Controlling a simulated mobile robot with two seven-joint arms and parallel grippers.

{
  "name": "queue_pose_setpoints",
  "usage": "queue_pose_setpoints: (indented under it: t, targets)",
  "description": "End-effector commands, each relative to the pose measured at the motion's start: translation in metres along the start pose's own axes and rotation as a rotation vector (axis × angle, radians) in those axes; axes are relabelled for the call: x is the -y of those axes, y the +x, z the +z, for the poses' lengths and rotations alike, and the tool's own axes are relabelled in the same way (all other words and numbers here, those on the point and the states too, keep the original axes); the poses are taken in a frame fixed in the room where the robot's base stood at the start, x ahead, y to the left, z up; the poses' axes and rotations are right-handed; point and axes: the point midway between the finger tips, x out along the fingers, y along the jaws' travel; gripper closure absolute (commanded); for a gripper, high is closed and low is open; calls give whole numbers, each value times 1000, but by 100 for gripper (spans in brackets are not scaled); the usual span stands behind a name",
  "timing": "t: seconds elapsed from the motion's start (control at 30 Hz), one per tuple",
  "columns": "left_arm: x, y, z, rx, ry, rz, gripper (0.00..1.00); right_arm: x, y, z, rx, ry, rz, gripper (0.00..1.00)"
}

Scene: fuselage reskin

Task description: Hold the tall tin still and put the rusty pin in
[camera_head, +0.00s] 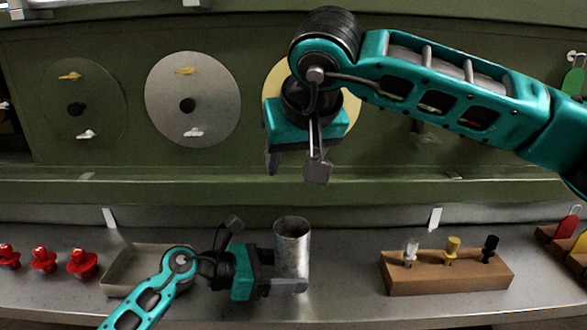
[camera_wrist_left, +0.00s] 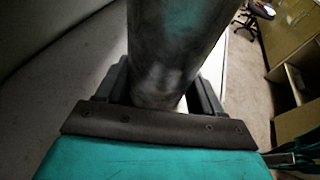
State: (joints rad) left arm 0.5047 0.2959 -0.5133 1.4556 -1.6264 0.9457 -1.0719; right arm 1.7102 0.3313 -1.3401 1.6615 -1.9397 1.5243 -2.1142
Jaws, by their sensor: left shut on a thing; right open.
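The tall tin (camera_head: 292,246) is an open-topped grey metal cylinder standing upright on the metal bench. My left gripper (camera_head: 285,284) is shut on its lower part from the left. The left wrist view shows the tin (camera_wrist_left: 168,45) close up between the dark fingers of the left gripper (camera_wrist_left: 165,92). My right gripper (camera_head: 295,172) is open and empty, pointing down above the tin in front of the green panel. I cannot make out a rusty pin; the inside of the tin is mostly hidden.
A shallow grey tray (camera_head: 120,283) lies left of the tin, partly behind my left arm. Red knobbed pieces (camera_head: 82,263) stand at the far left. A wooden block (camera_head: 445,277) holds clear, yellow and black pegs at right. Bench between tin and block is clear.

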Motion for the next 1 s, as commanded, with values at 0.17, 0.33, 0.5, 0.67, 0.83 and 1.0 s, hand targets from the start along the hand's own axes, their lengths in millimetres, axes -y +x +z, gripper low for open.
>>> queue_pose_setpoints:
  t: [0.17,0.33,0.5,0.67,0.83,1.0]
  targets:
    - [0,0,0,0,0,-1,50,0,-2,-1,1,0,-1,45]
    - [0,0,0,0,0,-1,27,0,-2,-1,0,0,-1,45]
    - [0,0,0,0,0,0,11,0,-2,-1,0,1,0,45]
    - [0,0,0,0,0,0,3,0,-2,-1,0,1,0,45]
    - [0,-1,0,0,0,0,3,0,-2,-1,0,1,0,45]
    - [-1,-17,-1,-2,0,2,3,0,-2,-1,0,1,0,45]
